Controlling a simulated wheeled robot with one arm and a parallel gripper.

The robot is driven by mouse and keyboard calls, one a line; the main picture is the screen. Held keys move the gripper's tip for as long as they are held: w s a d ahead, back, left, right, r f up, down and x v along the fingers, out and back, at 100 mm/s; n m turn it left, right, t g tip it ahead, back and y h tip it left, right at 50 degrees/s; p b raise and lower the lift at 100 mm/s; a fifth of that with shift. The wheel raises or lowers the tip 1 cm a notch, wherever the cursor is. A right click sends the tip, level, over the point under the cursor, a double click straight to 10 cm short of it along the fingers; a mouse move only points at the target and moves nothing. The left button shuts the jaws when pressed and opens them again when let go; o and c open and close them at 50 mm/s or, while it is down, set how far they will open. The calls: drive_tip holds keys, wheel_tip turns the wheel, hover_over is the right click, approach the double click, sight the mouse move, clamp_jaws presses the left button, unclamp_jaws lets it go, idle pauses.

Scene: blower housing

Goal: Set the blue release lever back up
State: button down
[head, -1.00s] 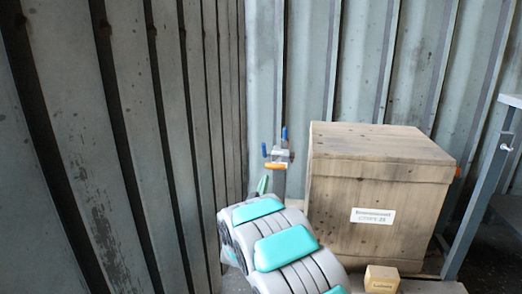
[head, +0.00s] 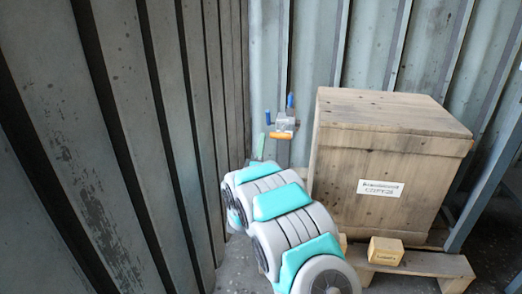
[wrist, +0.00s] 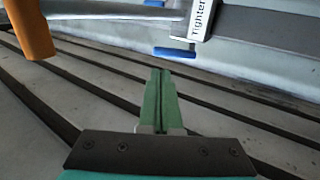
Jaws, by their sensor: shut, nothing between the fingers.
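A grey metal fixture (head: 285,124) stands on a post by the corrugated wall in the head view. It has an upright blue part (head: 290,101), a second blue part (head: 268,117) at its left and an orange handle (head: 282,136) below. I cannot tell which blue part is the release lever. My gripper (head: 260,145) is just left of and below the fixture. In the wrist view its green fingers (wrist: 158,100) are shut and empty, apart from a blue bar (wrist: 175,52) beside a plate lettered "Tighten" (wrist: 201,18). The orange handle (wrist: 31,29) is at upper left.
A ribbed wall (head: 150,130) runs close along the left. A grey metal frame (head: 490,185) stands at the right edge.

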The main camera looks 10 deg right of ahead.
sight(267, 112)
drive_tip(key=b+x, duration=0.1)
drive_tip(key=x, duration=0.7)
drive_tip(key=shift+w, duration=0.15)
drive_tip(key=shift+w+d+r+g+p, duration=0.15)
drive_tip(key=shift+r+g+p, duration=0.3)
drive_tip(key=shift+p, duration=0.45)
drive_tip(key=shift+w+r+g+y+p, duration=0.1)
drive_tip(key=shift+r+g+y+p, duration=0.2)
drive_tip(key=shift+p, duration=0.3)
drive_tip(key=w+r+p, duration=0.1)
drive_tip(key=p, duration=0.2)
drive_tip(key=shift+w+d+r+p, duration=0.1)
drive_tip(key=shift+d+r+p, duration=0.1)
drive_tip(key=shift+p, duration=0.15)
drive_tip(key=shift+w+d+p, duration=0.1)
drive_tip(key=shift+w+p, duration=0.2)
drive_tip(key=shift+p, duration=0.15)
